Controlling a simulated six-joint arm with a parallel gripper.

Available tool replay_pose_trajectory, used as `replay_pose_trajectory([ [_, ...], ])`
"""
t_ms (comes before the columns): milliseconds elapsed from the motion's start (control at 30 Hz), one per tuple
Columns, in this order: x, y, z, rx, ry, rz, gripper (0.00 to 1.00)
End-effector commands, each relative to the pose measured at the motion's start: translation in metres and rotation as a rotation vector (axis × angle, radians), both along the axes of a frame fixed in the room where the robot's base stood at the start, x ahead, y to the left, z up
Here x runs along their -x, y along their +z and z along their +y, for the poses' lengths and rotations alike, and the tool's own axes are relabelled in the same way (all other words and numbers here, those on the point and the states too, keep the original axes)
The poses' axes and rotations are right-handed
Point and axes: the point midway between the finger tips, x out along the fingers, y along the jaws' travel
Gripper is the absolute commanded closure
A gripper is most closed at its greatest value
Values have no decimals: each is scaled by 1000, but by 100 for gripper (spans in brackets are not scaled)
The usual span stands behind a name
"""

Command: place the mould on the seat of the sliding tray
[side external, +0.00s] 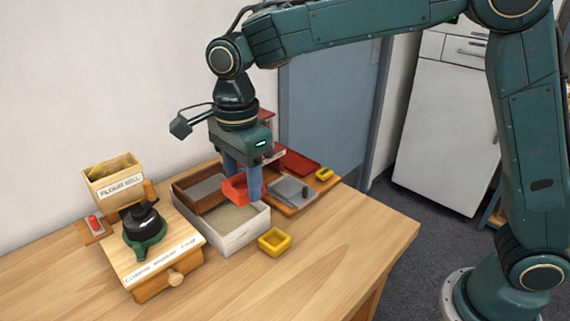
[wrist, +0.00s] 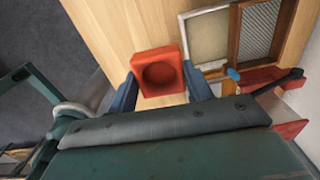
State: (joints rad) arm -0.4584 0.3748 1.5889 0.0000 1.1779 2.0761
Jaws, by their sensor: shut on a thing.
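The mould is a red-orange block with a round recess (wrist: 158,72), held between the two blue fingers of my gripper (wrist: 161,92). In the side view my gripper (side external: 243,186) holds the mould (side external: 233,188) above the area of the white-framed box, partly hidden by a finger. The recess faces the wrist camera. A grey plate with a dark knob (side external: 287,191) lies on a wooden board right of my gripper; I cannot tell whether it is the sliding tray. A red flat part (side external: 302,163) lies behind it. The seat cannot be made out.
A white-framed box with a beige floor (side external: 226,236) and a brown wooden box (side external: 183,192) stand side by side. The front right table is clear.

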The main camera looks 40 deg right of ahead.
Motion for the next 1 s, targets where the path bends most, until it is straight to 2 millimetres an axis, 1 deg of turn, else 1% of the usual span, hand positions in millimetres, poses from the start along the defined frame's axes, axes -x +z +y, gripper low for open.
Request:
replay_pose_trajectory([
  [267, -1, -2, -4, 0, 27, 0, 74],
  [467, -6, -8, -16, 0, 118, 0, 74],
  [1000, -19, -38, -74, 0, 567, 0, 74],
])
